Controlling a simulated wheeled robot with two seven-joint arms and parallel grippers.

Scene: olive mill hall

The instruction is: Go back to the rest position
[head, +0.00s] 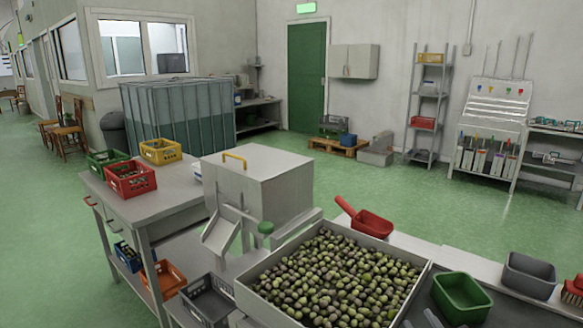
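The task names no object apart from my own arms. Only a small grey part at the bottom edge, beside the right side of the olive tray, looks like the tip of my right gripper (421,321). The rest of it is cut off by the frame, and I cannot tell whether it is open or shut or holds anything. My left gripper is not in view.
A large tray of olives (335,280) fills the bottom middle. A red scoop (371,224) lies behind it. A green bin (461,296), a grey bin (529,275) and a red brush (573,288) are at right. A metal hopper machine (262,180) stands left. Green floor (370,190) is clear beyond.

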